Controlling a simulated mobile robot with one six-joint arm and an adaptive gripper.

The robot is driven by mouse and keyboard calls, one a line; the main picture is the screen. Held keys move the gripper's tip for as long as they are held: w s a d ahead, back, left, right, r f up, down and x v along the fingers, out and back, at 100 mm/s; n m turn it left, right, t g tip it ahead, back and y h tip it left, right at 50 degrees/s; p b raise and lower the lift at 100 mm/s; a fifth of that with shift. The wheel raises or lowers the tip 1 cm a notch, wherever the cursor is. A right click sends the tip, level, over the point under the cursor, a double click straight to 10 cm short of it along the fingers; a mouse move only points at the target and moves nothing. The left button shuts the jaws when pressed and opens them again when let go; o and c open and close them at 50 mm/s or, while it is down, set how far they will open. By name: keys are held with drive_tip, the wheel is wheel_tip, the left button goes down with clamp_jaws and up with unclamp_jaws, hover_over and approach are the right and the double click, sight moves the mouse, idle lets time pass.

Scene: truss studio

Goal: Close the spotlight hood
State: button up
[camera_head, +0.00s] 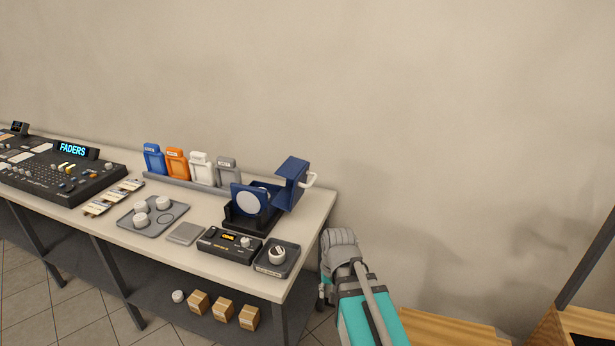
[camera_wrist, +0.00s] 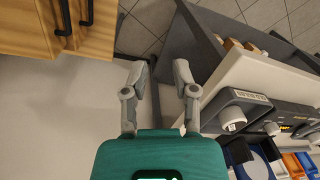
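The spotlight (camera_head: 240,222) stands near the right end of the table, with a dark base and a round pale lens. Its blue hood (camera_head: 292,170) is raised and stands open at the right, with a white handle (camera_head: 309,181) on its outer side. Part of the blue spotlight also shows at the lower edge of the wrist view (camera_wrist: 250,168). My gripper (camera_head: 340,246) is off the table's right end, to the right of and nearer than the spotlight, apart from it. In the wrist view my gripper (camera_wrist: 159,75) has its two fingers spread with nothing between them.
A small tray with a knob (camera_head: 277,255) and a box with an orange display (camera_head: 230,245) stand before the spotlight. Coloured holders (camera_head: 176,163) line the table's back. Boxes (camera_head: 222,309) sit on the shelf below. Wooden drawers (camera_wrist: 85,30) show in the wrist view.

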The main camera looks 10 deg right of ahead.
drive_tip(key=w+r+m, duration=0.1)
drive_tip(key=w, duration=0.1)
drive_tip(key=w+r+m+y+p, duration=0.1)
drive_tip(key=w+m, duration=0.1)
drive_tip(key=w, duration=0.1)
drive_tip(key=w+r+m+p, duration=0.1)
drive_tip(key=w, duration=0.2)
drive_tip(key=shift+w+d+r+t+y, duration=0.25)
drive_tip(key=shift+d+r+t+y, duration=0.05)
drive_tip(key=shift+d+y, duration=0.1)
clamp_jaws()
drive_tip(key=w+d+r+m+t+y+p, duration=0.1)
drive_tip(key=w+d+r+m+y+p, duration=0.1)
drive_tip(key=w+r+m, duration=0.3)
drive_tip(key=w+d+r+m+t+y+p, duration=0.2)
drive_tip(key=w+d+r+m, duration=0.3)
drive_tip(key=w, duration=0.7)
drive_tip(key=w+d+r+m+t+y+p, duration=0.1)
drive_tip(key=w+d+r+m+p, duration=0.3)
drive_tip(key=w+m, duration=0.4)
drive_tip(key=shift+w+r+t+y, duration=0.35)
drive_tip(key=shift+r+y, duration=0.3)
drive_tip(key=shift+y, duration=0.25)
